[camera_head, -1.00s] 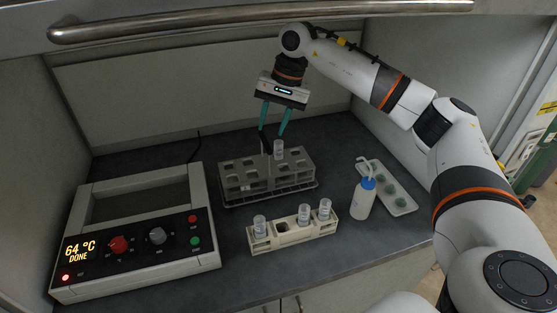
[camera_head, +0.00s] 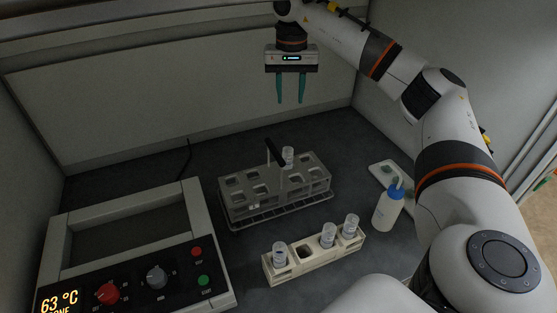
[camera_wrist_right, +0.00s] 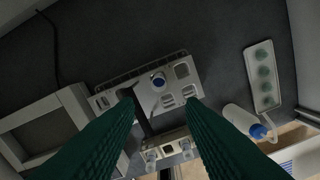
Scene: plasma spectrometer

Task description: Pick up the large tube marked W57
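One clear, white-labelled tube (camera_head: 288,157) stands in the grey metal rack (camera_head: 283,203), next to its dark handle. In the right wrist view its round blue-looking top (camera_wrist_right: 158,79) shows between my fingers. Three more tubes stand in the cream rack (camera_head: 318,261): one at the left (camera_head: 280,253) and two at the right (camera_head: 328,235) (camera_head: 350,226). The markings are too small to read, so I cannot tell which is W57. My right gripper (camera_head: 290,102) is open and empty, pointing down, well above the grey rack. My left gripper is not in view.
A heater block (camera_head: 60,235) with a display reading 63 °C fills the left front. A blue-capped wash bottle (camera_head: 388,211) and a pale tray (camera_head: 382,170) stand at the right. The cabinet wall closes off the back. Counter beside the grey rack is clear.

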